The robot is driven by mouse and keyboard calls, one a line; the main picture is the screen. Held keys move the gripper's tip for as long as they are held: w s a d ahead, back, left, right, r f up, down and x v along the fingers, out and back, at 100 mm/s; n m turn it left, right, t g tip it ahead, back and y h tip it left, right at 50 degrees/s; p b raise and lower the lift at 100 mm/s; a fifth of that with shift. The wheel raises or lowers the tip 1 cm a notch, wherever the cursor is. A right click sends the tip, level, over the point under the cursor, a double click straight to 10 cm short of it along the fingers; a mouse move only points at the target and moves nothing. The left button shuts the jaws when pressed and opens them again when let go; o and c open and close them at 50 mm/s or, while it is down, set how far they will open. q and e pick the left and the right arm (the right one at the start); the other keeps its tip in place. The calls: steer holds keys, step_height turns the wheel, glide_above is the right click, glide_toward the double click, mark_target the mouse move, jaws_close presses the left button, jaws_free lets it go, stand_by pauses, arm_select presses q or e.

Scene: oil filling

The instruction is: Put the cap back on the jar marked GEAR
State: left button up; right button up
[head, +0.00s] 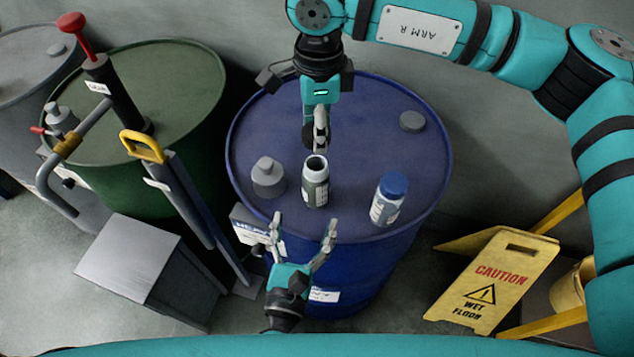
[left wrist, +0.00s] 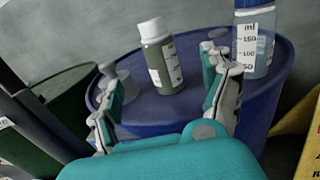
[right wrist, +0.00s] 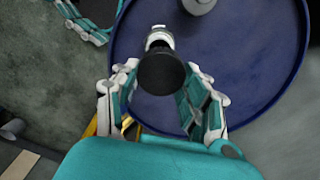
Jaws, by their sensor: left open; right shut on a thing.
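The open jar (head: 315,190), with a white neck and dark green contents, stands upright on the blue drum; it also shows in the left wrist view (left wrist: 162,65). Its label is too small to read, so I cannot confirm the GEAR mark. My right gripper (head: 318,138) is shut on a dark round cap (right wrist: 161,72) and holds it behind and apart from the jar's mouth in the head view. The cap's face partly hides the jar (right wrist: 158,38) in the right wrist view. My left gripper (head: 303,228) is open and empty in front of the jar, fingers spread.
A small bung (head: 412,121) is farther back. A pump (head: 122,105) and yellow sign (head: 493,280) flank the drum.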

mark_target(317, 176)
arm_select(q)
steer(key=w, duration=0.4)
steer(key=w+d, duration=0.1)
steer(key=w, duration=0.2)
steer(key=w+d, duration=0.1)
steer(key=w, duration=0.3)
steer(key=shift+w+d, duration=0.15)
steer(key=shift+w, duration=0.2)
jaws_close()
stand_by(0.3)
